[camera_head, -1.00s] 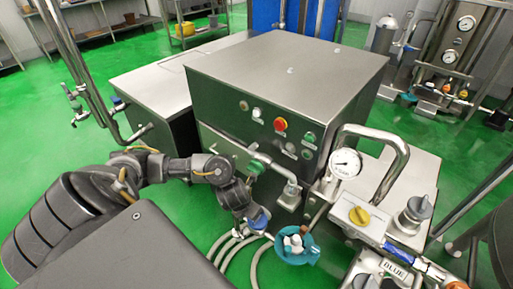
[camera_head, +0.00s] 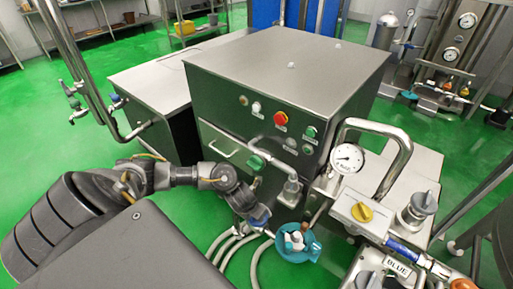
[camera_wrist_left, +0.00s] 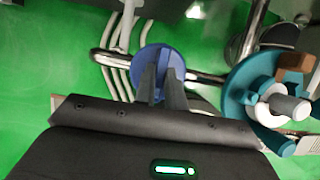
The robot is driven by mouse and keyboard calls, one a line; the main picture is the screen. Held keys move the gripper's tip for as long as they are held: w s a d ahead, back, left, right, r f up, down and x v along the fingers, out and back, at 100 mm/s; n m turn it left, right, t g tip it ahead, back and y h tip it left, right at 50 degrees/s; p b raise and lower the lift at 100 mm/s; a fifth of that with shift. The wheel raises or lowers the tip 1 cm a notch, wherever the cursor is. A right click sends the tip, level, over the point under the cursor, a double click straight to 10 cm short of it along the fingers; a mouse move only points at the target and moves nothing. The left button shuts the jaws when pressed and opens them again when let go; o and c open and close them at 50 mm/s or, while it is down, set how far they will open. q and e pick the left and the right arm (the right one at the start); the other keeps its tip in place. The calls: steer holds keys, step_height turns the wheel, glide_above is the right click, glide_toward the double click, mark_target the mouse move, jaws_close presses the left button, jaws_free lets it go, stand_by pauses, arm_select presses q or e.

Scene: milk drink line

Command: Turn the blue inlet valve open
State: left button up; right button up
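The blue inlet valve is a round blue handle (camera_wrist_left: 143,62) on a metal pipe in the left wrist view. A narrow strip of blue shows between the fingers. I cannot tell whether they press on the handle. In the head view the fingers are hard to make out. My right gripper is in neither view.
A teal wheel-like part with white pieces (camera_head: 297,245) sits close to the right of my left gripper. White hoses (camera_head: 222,246) run below. A steel cabinet with buttons (camera_head: 250,80) stands behind.

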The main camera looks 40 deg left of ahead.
arm_select(q)
jaws_close()
steer(key=shift+r+n+y+p, duration=0.25)
steer(key=shift+n+y+p, duration=0.15)
steer(key=shift+n+p, duration=0.7)
steer(key=n+g+y+p, duration=0.1)
steer(key=n+p, duration=0.3)
steer(key=n+g+y+p, duration=0.1)
steer(key=n+p, duration=0.3)
steer(key=p, duration=0.1)
steer(key=shift+w+d+n+y, duration=0.15)
steer(key=shift+d+n+y, duration=0.05)
steer(key=shift+n+y, duration=0.2)
steer(key=n+g+p, duration=0.1)
steer(key=n+p, duration=0.2)
steer(key=shift+n+y, duration=0.3)
steer(key=shift+y, duration=0.1)
steer(key=shift+w+f+n+g+p, duration=0.1)
steer(key=shift+n+g+p, duration=0.35)
steer(key=shift+n, duration=0.35)
steer(key=shift+w+f+n+g+p, duration=0.1)
steer(key=shift+n+g+p, duration=0.3)
steer(key=shift+n, duration=0.4)
